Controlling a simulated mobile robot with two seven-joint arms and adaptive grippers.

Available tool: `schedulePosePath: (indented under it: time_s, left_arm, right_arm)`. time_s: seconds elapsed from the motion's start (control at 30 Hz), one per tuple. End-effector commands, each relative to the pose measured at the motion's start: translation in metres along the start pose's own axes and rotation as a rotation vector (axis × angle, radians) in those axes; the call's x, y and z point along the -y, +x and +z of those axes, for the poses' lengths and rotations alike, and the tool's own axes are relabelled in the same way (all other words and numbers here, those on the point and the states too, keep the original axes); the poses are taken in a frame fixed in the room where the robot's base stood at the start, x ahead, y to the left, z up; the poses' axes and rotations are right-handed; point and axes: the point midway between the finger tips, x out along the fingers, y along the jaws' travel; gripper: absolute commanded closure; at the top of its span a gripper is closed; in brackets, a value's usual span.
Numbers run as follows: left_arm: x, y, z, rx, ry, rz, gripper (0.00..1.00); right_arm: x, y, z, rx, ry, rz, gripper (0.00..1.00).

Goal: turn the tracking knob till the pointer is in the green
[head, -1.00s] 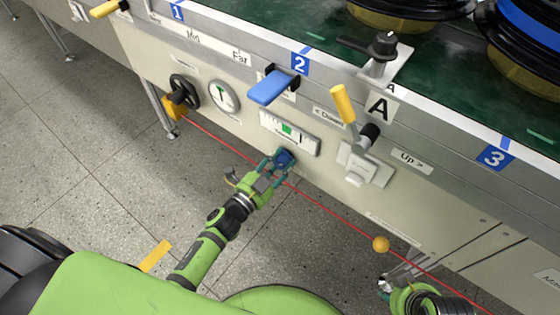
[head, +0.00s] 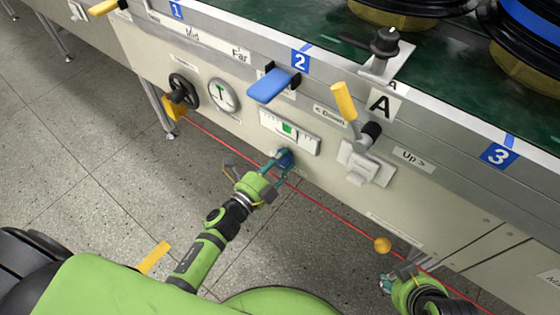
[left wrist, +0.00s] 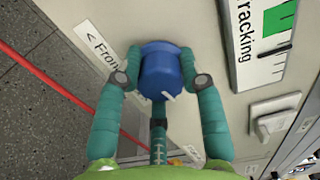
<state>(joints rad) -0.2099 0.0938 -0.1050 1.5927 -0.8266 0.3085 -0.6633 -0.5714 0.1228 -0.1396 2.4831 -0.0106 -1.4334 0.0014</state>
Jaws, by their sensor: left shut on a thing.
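The blue tracking knob (head: 285,159) sticks out of the machine's front panel below the tracking gauge (head: 290,131). In the left wrist view the knob (left wrist: 165,72) has a white mark on its lower rim. My left gripper (head: 281,162) has its teal fingers on both sides of the knob, shut on it. The gauge (left wrist: 258,62) shows a green patch and a dark pointer line (left wrist: 268,52), which lies just outside the green, below its lower edge in that view. My right gripper (head: 392,283) is low at the right, away from the knob; its fingers are unclear.
A blue lever (head: 270,86) is above the gauge. A yellow-handled crank (head: 344,102) is to its right. A black handwheel (head: 184,91) is to the left.

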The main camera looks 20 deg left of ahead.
Motion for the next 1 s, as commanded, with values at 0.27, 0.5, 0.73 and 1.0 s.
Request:
schedulePosePath:
  time_s: [0.27,0.5,0.73,1.0]
  left_arm:
    - [0.002,0.001,0.0,0.0,0.005,-0.005,0.94]
    - [0.002,0.001,0.0,0.0,0.004,-0.004,0.38]
    - [0.001,0.0,0.0,0.0,0.003,-0.002,0.38]
    - [-0.001,-0.024,0.0,0.0,0.003,0.002,0.38]
  right_arm:
    - [0.0,0.0,-0.001,-0.003,-0.001,0.0,0.6]
    - [0.0,0.0,-0.001,-0.003,-0.001,0.0,0.6]
    - [0.0,0.0,-0.001,-0.002,-0.002,0.001,0.6]
    - [-0.001,0.0,-0.001,-0.003,-0.002,0.002,0.6]
